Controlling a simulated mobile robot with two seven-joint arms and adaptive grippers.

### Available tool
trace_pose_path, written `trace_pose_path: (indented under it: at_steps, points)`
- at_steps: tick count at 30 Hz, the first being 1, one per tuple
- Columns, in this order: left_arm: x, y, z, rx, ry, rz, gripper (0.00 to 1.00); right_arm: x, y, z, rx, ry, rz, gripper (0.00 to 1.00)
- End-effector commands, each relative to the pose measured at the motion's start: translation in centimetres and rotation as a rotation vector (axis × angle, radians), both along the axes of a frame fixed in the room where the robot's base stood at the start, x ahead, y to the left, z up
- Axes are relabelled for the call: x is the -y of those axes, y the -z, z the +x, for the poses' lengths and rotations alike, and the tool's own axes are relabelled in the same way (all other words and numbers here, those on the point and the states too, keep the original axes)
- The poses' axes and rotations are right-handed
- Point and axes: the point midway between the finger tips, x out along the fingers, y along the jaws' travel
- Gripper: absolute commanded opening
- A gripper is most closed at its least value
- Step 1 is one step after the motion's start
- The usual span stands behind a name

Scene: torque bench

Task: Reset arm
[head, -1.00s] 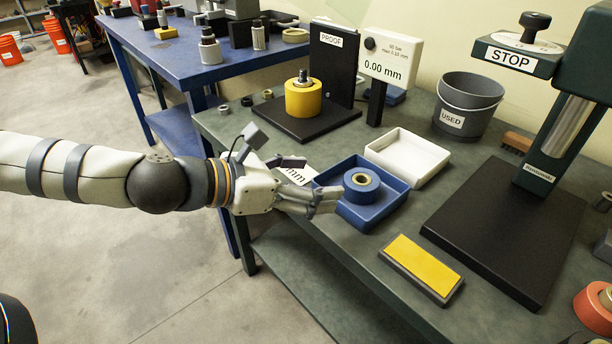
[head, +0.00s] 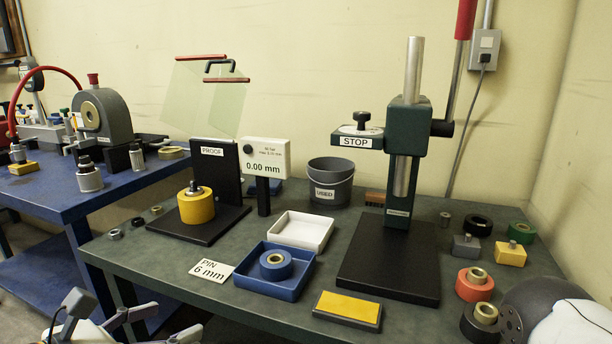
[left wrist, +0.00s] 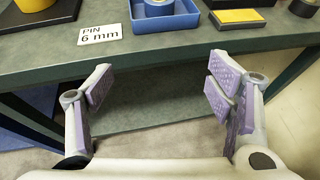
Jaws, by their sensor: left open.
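My left gripper (head: 165,326) is at the bottom left of the head view, in front of the bench's front edge. It is open. In the left wrist view its two purple-padded fingers (left wrist: 158,98) are wide apart with nothing between them. The blue tray (head: 300,287), holding a blue ring-shaped roller (head: 276,265), stands on the bench beyond and to the right of the gripper, apart from it. Part of my right arm (head: 548,312) shows at the bottom right; its gripper is out of the picture.
The green bench (head: 160,250) carries a "PIN 6 mm" card (head: 212,270), a white tray (head: 301,232), a yellow-topped block (head: 347,309), a press with a black base (head: 388,262), a proof stand with a yellow cylinder (head: 197,206) and a grey bucket (head: 330,182). Several rollers lie at right.

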Motion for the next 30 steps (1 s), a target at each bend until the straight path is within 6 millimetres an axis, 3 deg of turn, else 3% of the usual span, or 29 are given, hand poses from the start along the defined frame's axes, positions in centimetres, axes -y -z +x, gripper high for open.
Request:
trace_pose_path:
  at_steps: [5, 8, 10, 13, 15, 18, 21, 24, 30]
  points:
    - [5.5, 7.9, -4.9, -0.071, 0.309, 0.288, 0.74, 0.0, -0.2, 0.2, 0.007, 0.000, 0.001, 0.00]
    - [7.7, 12.8, -9.5, -0.096, 0.546, 0.476, 0.74, 0.0, -0.3, 0.4, 0.014, 0.001, -0.001, 0.00]
    - [8.6, 16.4, -13.8, -0.100, 0.757, 0.621, 0.74, 0.0, -0.4, 0.5, 0.017, 0.000, -0.001, 0.00]
    - [7.9, 21.4, -21.5, -0.067, 1.155, 0.846, 0.74, 0.0, -0.6, 0.6, 0.022, 0.000, 0.000, 0.00]
    - [5.9, 24.0, -26.7, -0.006, 1.478, 0.991, 0.74, 0.0, -0.8, 0.7, 0.026, 0.000, 0.000, 0.00]
    - [2.3, 25.8, -31.6, 0.118, 1.882, 1.126, 0.74, 0.0, -0.9, 0.9, 0.032, 0.000, 0.000, 0.00]
    - [-0.5, 26.4, -33.8, 0.233, 2.156, 1.190, 0.74, 0.0, -1.0, 1.0, 0.035, 0.000, 0.001, 0.00]
    - [-1.9, 26.6, -34.5, 0.299, 2.289, 1.212, 0.74, 0.0, -1.0, 1.0, 0.036, 0.000, 0.001, 0.00]
    - [-2.1, 26.6, -34.6, 0.312, 2.311, 1.216, 0.74, 0.0, -1.0, 1.0, 0.036, 0.000, 0.001, 0.00]
